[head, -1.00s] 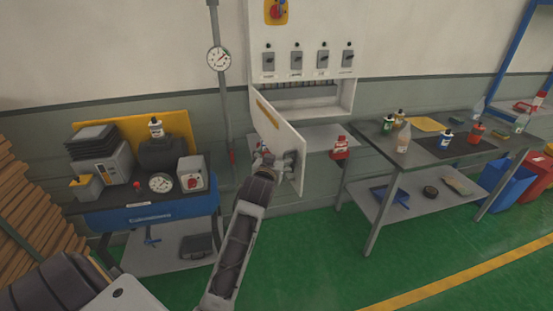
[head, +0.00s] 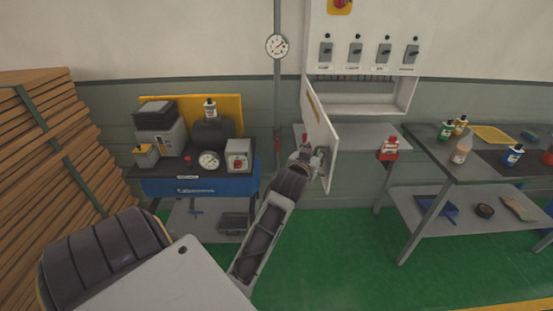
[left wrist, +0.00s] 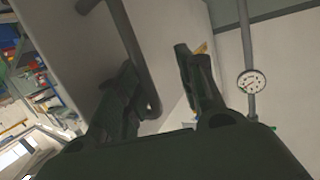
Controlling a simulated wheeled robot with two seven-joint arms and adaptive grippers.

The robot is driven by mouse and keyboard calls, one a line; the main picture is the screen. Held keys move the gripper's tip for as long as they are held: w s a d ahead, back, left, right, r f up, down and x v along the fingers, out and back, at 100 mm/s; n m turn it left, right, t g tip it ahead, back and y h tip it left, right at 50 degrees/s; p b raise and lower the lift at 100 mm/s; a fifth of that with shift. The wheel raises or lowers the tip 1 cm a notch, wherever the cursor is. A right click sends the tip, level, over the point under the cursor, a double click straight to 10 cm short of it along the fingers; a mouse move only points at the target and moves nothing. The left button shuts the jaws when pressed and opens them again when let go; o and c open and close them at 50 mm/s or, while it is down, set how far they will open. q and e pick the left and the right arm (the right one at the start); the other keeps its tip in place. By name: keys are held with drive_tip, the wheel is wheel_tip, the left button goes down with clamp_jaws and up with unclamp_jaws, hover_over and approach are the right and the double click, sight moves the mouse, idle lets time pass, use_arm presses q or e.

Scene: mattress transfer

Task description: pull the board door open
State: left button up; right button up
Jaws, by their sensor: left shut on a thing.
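The white board door (head: 317,122) stands partly open, hinged on its left edge at the wall-mounted switch board (head: 364,42), in the head view. Its free edge points out toward me. My left gripper (head: 312,158) is at the lower part of the door, shut on its handle. In the left wrist view the grey bar handle (left wrist: 134,45) runs down by the fingers of my left gripper (left wrist: 160,85). The exact contact is dark and partly hidden. My right gripper is not in view.
A blue bench with a gauge, boxes and dark devices (head: 200,186) stands left of the door. A grey table with bottles (head: 440,168) is at the right. A red bottle (head: 388,148) sits on a shelf below the board. Stacked planks (head: 50,150) are far left. Green floor between is clear.

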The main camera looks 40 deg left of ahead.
use_arm(q)
drive_tip(key=s+a+p, duration=0.2)
drive_tip(key=s+a, duration=0.3)
drive_tip(key=s, duration=0.6)
drive_tip(key=shift+s+a+r, duration=0.25)
drive_tip(key=shift+r, duration=0.05)
idle(1.8)
drive_tip(key=shift+f, duration=0.1)
idle(0.6)
